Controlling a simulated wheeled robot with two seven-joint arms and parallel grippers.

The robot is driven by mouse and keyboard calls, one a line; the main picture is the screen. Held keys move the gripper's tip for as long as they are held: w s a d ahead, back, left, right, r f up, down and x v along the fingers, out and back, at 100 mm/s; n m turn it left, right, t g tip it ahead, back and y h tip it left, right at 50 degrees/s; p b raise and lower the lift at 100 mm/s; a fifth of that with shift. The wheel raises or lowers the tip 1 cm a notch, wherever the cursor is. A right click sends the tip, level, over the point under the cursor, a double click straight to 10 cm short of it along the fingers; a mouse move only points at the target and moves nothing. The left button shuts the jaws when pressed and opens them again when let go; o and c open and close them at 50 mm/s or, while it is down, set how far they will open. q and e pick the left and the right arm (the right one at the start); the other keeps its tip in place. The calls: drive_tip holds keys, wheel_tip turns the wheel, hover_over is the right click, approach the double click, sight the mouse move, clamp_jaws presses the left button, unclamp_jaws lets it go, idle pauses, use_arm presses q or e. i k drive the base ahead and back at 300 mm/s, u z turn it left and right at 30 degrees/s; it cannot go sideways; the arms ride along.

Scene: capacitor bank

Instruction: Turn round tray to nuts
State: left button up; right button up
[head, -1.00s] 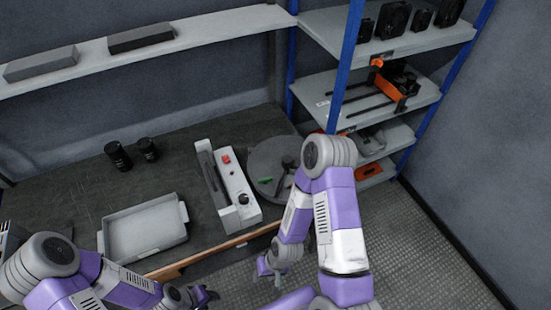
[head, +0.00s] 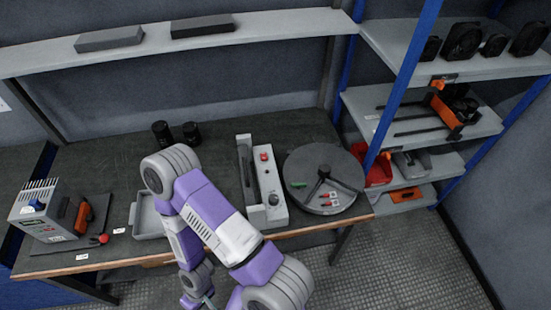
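The round tray (head: 312,156) is a dark grey disc near the right end of the bench. A dark three-armed piece (head: 323,174) stands at its middle. A small green item (head: 298,184) lies on its left part. Two small red items with pale marks (head: 328,195) lie on its front part, between two of the arms. I cannot make out nuts at this size. One of my arms, probably the right, crosses the lower middle of the picture, left of the tray. Its wrist runs off the bottom edge, and no fingers show. My other arm is out of view.
A white box with a red button (head: 267,182) stands left of the round tray. A pale tray (head: 147,215) is partly behind my arm. Two black cylinders (head: 162,133) stand behind it. A grey device (head: 50,212) sits at far left. Shelving with red bins (head: 377,170) stands right.

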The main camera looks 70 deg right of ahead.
sight(346, 195)
drive_tip(key=u, duration=0.15)
drive_tip(key=k, duration=0.75)
drive_tip(key=z, duration=1.6)
